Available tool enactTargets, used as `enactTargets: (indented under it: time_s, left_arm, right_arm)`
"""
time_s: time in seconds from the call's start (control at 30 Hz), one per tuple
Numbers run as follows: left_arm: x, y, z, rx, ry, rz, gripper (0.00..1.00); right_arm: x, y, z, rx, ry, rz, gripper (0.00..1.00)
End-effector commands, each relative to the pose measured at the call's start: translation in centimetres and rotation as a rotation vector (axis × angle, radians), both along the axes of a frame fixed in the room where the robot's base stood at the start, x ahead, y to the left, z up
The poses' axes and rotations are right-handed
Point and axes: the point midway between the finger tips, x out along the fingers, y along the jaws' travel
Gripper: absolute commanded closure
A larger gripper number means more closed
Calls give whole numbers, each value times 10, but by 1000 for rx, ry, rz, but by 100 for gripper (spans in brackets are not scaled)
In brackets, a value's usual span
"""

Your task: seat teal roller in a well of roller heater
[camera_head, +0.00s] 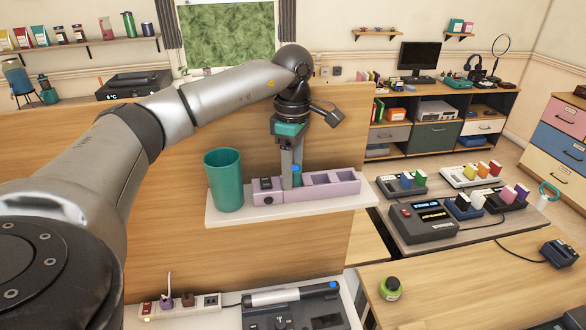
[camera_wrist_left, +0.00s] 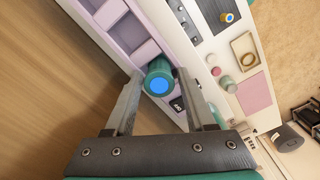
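The roller heater (camera_head: 348,188) is a long lilac block with a dark display at its left end and a row of wells. It lies on a white shelf. The teal roller (camera_head: 296,180) has a blue end and is upright at the well nearest the display. The roller shows in the left wrist view (camera_wrist_left: 158,79) with its blue end toward the camera. My right gripper is not in view.
A teal cup (camera_head: 223,180) stands on the white shelf (camera_head: 230,217) left of the heater. A wooden panel (camera_head: 180,200) rises behind the shelf. Below are a power strip (camera_head: 180,304) and a grey device (camera_head: 295,310). A green jar (camera_head: 390,289) stands on the right table.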

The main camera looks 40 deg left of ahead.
Motion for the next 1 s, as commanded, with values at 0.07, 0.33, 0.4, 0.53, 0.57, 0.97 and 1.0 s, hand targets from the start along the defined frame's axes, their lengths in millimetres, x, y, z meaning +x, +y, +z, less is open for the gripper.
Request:
enactTargets:
  time_s: [0.07, 0.33, 0.4, 0.53, 0.57, 0.97, 1.0]
  left_arm:
    - [0, 0, 0, 0, 1, 0, 35]
    - [0, 0, 0, 0, 1, 0, 24]
    - [0, 0, 0, 0, 1, 0, 24]
    - [1, 0, 8, 0, -2, 0, 24]
    - [1, 0, 12, 0, -2, 0, 24]
    - [1, 0, 101, 0, -4, 1, 24]
    - [0, 0, 108, 0, -4, 1, 24]
  right_arm:
    - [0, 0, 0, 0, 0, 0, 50]
    - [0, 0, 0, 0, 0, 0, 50]
    - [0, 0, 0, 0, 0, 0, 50]
    - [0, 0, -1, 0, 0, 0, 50]
    - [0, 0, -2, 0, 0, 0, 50]
    - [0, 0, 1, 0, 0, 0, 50]
    - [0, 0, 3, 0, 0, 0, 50]
